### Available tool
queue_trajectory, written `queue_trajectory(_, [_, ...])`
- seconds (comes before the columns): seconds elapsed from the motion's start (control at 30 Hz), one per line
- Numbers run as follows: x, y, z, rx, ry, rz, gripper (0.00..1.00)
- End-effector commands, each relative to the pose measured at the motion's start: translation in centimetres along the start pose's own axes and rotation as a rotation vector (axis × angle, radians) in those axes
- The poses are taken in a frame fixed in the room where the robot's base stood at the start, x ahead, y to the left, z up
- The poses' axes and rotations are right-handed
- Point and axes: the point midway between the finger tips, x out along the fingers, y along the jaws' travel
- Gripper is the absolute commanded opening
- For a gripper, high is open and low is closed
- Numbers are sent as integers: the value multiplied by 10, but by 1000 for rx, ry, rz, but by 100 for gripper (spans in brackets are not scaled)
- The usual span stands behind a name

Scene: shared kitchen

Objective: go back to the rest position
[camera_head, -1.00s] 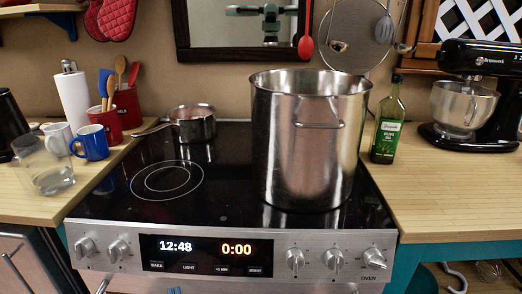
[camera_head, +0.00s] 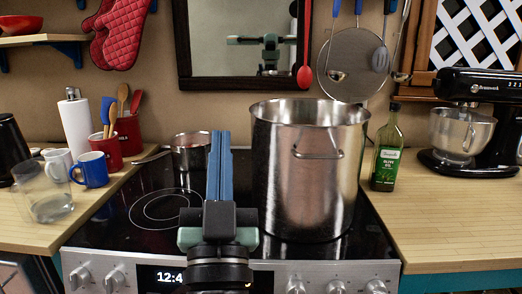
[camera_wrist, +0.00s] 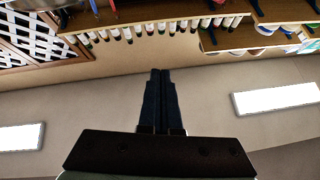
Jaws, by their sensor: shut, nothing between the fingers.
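My gripper (camera_head: 219,145) stands in front of the stove in the head view, its blue fingers pointing up and pressed together. It holds nothing. It also shows in the wrist view (camera_wrist: 157,75), with its dark fingers together and the ceiling and upper wall beyond. In the head view the fingers hide part of the small saucepan and of the cooktop, and my wrist hides part of the oven's front panel.
A large steel pot (camera_head: 310,175) stands just right of my gripper on the cooktop. A small saucepan (camera_head: 187,152) is behind left. Mugs and a glass jar (camera_head: 42,195) stand on the left counter. An olive oil bottle (camera_head: 388,150) and a stand mixer (camera_head: 468,125) are at right.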

Motion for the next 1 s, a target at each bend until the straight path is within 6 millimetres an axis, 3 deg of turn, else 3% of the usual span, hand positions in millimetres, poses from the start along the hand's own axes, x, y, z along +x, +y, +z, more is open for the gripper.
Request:
queue_trajectory(0.03, [8,8,-42,-23,45,16,0])
queue_trajectory(0.1, [10,14,-86,-55,83,30,0])
queue_trajectory(0.33, [-13,18,-212,-176,195,43,0])
queue_trajectory(0.8, [70,4,-310,-170,176,41,0])
queue_trajectory(1.0, [92,0,-339,-170,175,40,0])
